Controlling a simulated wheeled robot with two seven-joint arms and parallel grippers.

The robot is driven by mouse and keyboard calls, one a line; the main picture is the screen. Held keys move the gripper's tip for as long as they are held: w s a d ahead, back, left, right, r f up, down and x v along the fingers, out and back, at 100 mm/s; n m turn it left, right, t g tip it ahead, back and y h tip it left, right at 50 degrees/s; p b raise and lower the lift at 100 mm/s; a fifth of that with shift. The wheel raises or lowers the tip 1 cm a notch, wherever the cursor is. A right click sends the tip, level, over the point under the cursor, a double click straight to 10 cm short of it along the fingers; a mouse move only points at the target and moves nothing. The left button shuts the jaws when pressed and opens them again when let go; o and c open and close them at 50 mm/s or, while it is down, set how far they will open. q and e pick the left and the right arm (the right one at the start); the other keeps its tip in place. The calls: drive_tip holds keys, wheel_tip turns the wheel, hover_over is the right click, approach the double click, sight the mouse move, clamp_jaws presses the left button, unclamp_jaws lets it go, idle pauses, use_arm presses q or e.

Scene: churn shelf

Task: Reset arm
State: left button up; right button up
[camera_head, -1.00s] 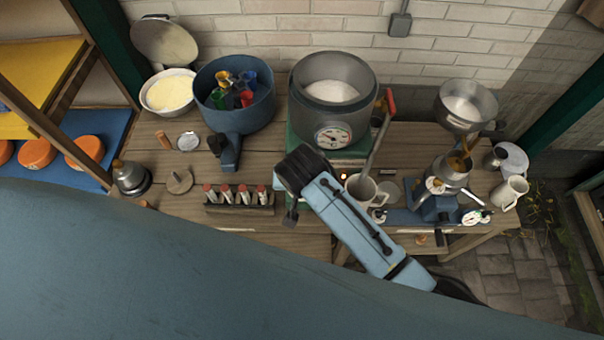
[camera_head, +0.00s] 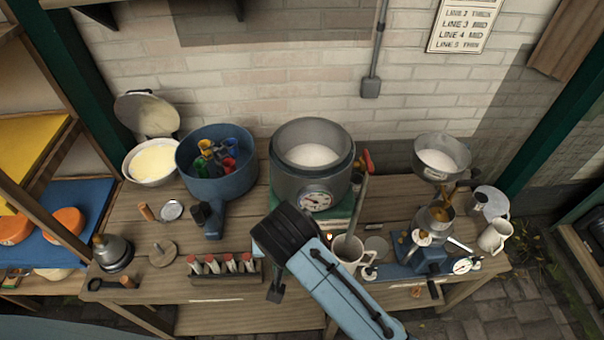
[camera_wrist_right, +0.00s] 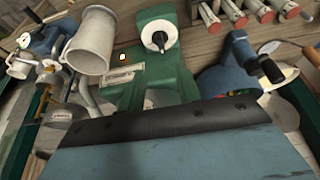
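My right arm (camera_head: 335,290) comes in from the bottom of the head view, light blue with a dark end. That end is over the front of the bench, before the dial of the big grey pot (camera_head: 315,200). In the right wrist view a flat blue part of mine with a dark edge fills the bottom, and no fingertips or held thing show. My left gripper is out of view.
The green stand (camera_wrist_right: 150,60) shows close in the right wrist view.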

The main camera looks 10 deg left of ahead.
drive_tip(key=shift+d, duration=0.1)
drive_tip(key=s+d+f, duration=0.1)
drive_tip(key=s+d, duration=0.4)
drive_tip(key=d, duration=0.6)
drive_tip(key=s+d+m+h, duration=0.1)
drive_tip(key=s+d, duration=0.3)
drive_tip(key=d, duration=0.6)
drive_tip(key=s+d+f, duration=0.1)
drive_tip(key=s+d, duration=0.4)
drive_tip(key=d, duration=0.6)
wheel_tip(320, 180, down, 33)
drive_tip(key=s+g+b, duration=0.2)
drive_tip(key=b, duration=0.7)
drive_tip(key=s+d+f+b, duration=0.1)
drive_tip(key=s+f+b, duration=0.3)
drive_tip(key=s+f, duration=0.4)
drive_tip(key=s+d+f+g+b, duration=0.1)
drive_tip(key=s+f+b, duration=0.2)
drive_tip(key=s+f, duration=0.4)
wheel_tip(320, 180, down, 8)
drive_tip(key=shift+s+d+r+b, duration=0.25)
drive_tip(key=shift+s+d+b, duration=0.1)
drive_tip(key=shift+d+b, duration=0.05)
